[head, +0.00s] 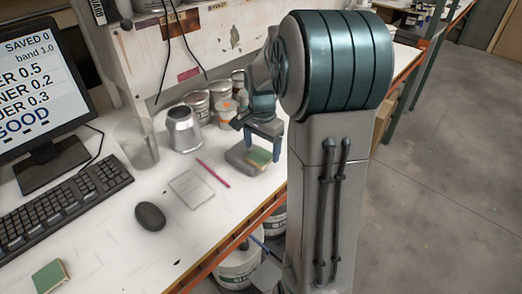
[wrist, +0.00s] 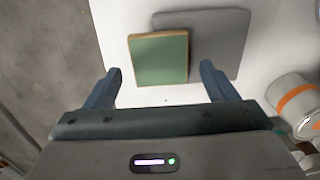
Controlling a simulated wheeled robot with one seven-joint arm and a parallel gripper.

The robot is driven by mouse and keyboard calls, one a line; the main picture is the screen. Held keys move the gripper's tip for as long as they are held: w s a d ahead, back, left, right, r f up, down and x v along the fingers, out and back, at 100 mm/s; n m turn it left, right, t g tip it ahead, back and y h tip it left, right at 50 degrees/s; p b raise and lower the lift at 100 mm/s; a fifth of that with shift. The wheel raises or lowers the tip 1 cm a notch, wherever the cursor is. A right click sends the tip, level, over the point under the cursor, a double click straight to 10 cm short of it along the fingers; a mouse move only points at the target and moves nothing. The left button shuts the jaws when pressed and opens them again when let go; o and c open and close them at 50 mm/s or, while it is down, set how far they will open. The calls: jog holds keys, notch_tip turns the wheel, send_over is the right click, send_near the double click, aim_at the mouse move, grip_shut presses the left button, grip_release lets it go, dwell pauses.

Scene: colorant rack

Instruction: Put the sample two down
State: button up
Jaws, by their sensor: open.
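A green square sample with tan edges (head: 259,158) lies partly over a flat grey block (head: 238,158) on the white bench. The wrist view shows the same sample (wrist: 160,58) and grey block (wrist: 222,45). My gripper (head: 264,146) is open above the sample, and its fingers (wrist: 160,74) stand apart on either side of the sample's near edge, not visibly touching it. A second green sample (head: 49,277) lies at the bench's lower left. No number shows on either sample, so I cannot tell which is sample two.
Several cans (head: 197,104), a silver pot (head: 183,130) and a clear beaker (head: 136,143) stand behind. A white card (head: 192,188), pink pen (head: 213,173), mouse (head: 150,216), keyboard (head: 62,202) and monitor (head: 42,85) are left. The orange bench edge (head: 232,238) is close.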

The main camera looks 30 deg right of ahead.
aim_at(262, 155)
notch_tip(262, 155, up, 10)
jog(key=s+a+f+n+t, duration=0.1)
jog(key=s+a+f+n, duration=0.1)
jog(key=s+a+n, duration=0.4)
jog(key=s+a+f+n+t, duration=0.2)
jog(key=s+a+n, duration=0.3)
jog(key=s, duration=0.7)
jog(key=shift+s+a+n, duration=0.3)
jog(key=shift+a+n, duration=0.05)
jog(key=shift+n, duration=0.55)
